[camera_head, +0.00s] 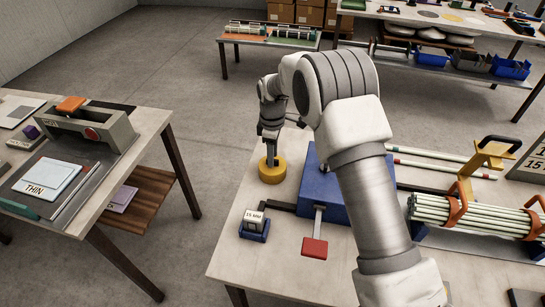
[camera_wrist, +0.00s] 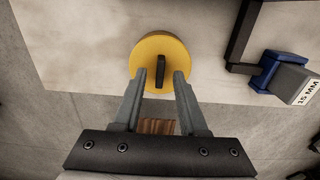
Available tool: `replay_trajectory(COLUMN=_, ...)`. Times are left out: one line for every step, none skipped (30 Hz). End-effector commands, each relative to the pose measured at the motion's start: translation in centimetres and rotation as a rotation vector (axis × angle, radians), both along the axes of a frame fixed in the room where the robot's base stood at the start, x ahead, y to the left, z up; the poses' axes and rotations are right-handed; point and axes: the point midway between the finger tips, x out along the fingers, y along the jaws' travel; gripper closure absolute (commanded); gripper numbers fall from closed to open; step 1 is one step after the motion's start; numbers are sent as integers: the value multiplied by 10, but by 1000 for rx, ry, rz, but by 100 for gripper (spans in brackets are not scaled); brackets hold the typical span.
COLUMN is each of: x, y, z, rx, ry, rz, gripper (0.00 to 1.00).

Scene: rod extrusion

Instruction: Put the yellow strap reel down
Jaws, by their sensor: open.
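The yellow strap reel (camera_head: 272,171) lies flat on the light worktable (camera_head: 236,246), near its far left edge. It is a round yellow disc with a dark upright grip at its middle. In the wrist view the reel (camera_wrist: 148,50) lies just beyond my fingertips. My gripper (camera_head: 270,150) is directly over the reel, pointing down. In the wrist view my gripper (camera_wrist: 161,76) is open, with its fingers apart on either side of the dark grip and nothing held between them. Whether the fingertips touch the reel's top cannot be told.
A blue box (camera_head: 322,192) with a red-ended lever (camera_head: 314,247) stands right of the reel. A small blue block with a white label (camera_head: 254,224) is in front. Bundled pale rods (camera_head: 470,214) lie at the right. A second table (camera_head: 110,200) stands left, across a floor gap.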

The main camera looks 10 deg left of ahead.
Motion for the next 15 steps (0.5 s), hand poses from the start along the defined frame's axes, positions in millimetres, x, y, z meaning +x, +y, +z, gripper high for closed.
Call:
replay_trajectory(x=1, y=0, z=11, rx=2, ry=-3, rz=0, gripper=58)
replay_trajectory(x=1, y=0, z=18, rx=3, ry=-4, rz=0, gripper=58)
replay_trajectory(x=1, y=0, z=26, rx=2, ry=-4, rz=0, gripper=58)
replay_trajectory(x=1, y=0, z=34, rx=2, ry=-4, rz=0, gripper=58)
replay_trajectory(x=1, y=0, z=40, rx=2, ry=-4, rz=-1, gripper=58)
replay_trajectory(x=1, y=0, z=49, rx=2, ry=-4, rz=-1, gripper=58)
replay_trajectory(x=1, y=0, z=56, rx=2, ry=-4, rz=-2, gripper=58)
replay_trajectory(x=1, y=0, z=62, rx=2, ry=-3, rz=-2, gripper=58)
replay_trajectory(x=1, y=0, z=70, rx=2, ry=-3, rz=-2, gripper=58)
replay_trajectory(x=1, y=0, z=76, rx=2, ry=-3, rz=-1, gripper=58)
replay_trajectory(x=1, y=0, z=81, rx=2, ry=-3, rz=-1, gripper=58)
replay_trajectory(x=1, y=0, z=87, rx=2, ry=-3, rz=-1, gripper=58)
replay_trajectory(x=0, y=0, z=91, rx=1, ry=-2, rz=0, gripper=58)
replay_trajectory(x=0, y=0, z=95, rx=1, ry=-1, rz=0, gripper=58)
replay_trajectory(x=0, y=0, z=99, rx=1, ry=-2, rz=0, gripper=58)
